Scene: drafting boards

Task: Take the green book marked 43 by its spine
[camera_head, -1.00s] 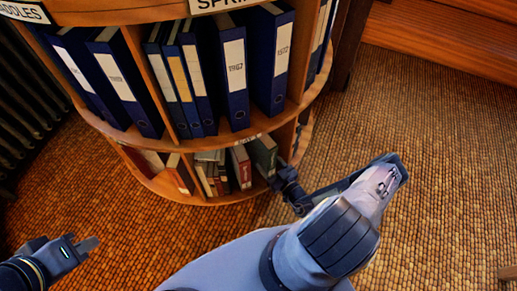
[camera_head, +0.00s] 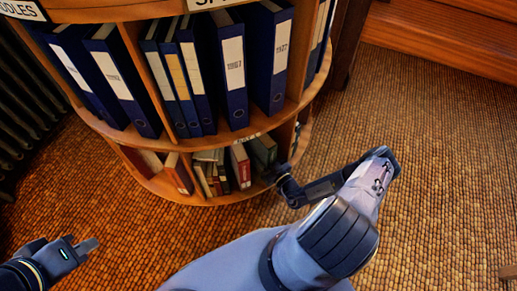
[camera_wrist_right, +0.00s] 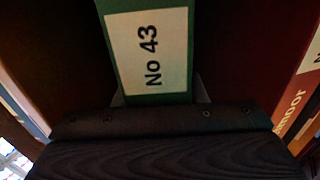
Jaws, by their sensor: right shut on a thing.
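The green book (camera_head: 262,152) stands on the lower shelf of the round bookcase, at the right end of a row of books. In the right wrist view its green spine (camera_wrist_right: 155,97) carries a white label reading "No 43". My right gripper (camera_head: 275,174) is at the book's spine and shut on it; in the wrist view the fingers reach either side of the spine, mostly hidden behind the dark gripper body. My left gripper (camera_head: 88,246) is at the lower left, away from the shelf; its jaw gap is not clear.
Several blue binders (camera_head: 234,75) fill the upper shelf (camera_head: 240,134). The carpet (camera_head: 440,170) is clear at right.

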